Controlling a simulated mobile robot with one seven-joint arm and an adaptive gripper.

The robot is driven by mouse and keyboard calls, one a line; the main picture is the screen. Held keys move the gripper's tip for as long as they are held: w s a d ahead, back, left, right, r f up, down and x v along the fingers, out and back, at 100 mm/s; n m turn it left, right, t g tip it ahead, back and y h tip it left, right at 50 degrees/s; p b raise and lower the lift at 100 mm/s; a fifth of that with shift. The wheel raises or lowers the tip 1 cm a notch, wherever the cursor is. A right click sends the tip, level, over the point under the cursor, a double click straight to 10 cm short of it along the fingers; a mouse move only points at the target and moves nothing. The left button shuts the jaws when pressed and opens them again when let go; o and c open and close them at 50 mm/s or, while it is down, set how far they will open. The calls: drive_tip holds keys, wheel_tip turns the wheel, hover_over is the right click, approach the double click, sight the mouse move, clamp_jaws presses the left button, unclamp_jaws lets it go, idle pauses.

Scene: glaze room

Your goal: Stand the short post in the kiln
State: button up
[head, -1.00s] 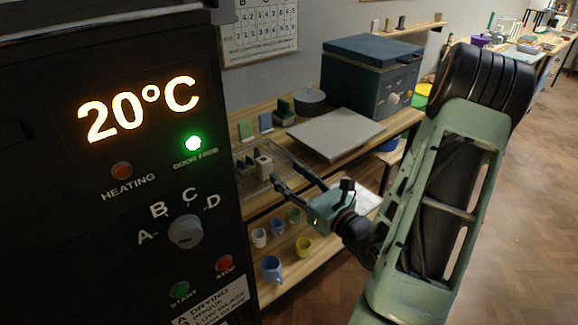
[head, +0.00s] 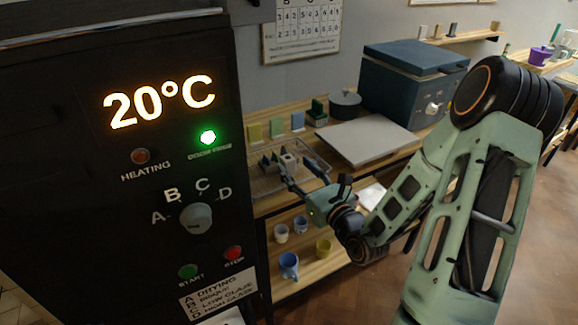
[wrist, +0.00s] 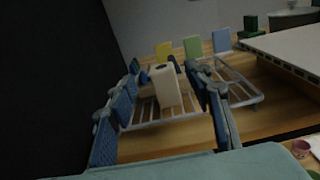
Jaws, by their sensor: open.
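My gripper (head: 293,167) is open at the rack. In the wrist view its two blue-padded fingers (wrist: 164,68) stand left and right of the post, with gaps showing. I cannot tell whether this is the short post. The kiln (head: 130,190) is the large black body at the left, its panel reading 20°C with a green lamp lit. Its chamber is out of view.
The wire rack (wrist: 240,88) sits on a wooden bench. Coloured tiles (head: 277,127) stand behind it. A grey slab (head: 365,140) and a blue box with knobs (head: 405,85) are to the right. Cups (head: 289,264) stand on the shelf below. The black kiln wall is close on the left.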

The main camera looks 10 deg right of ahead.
sight(291, 163)
drive_tip(key=x, duration=0.5)
drive_tip(key=shift+w+f, duration=0.3)
drive_tip(key=shift+w, duration=0.1)
clamp_jaws()
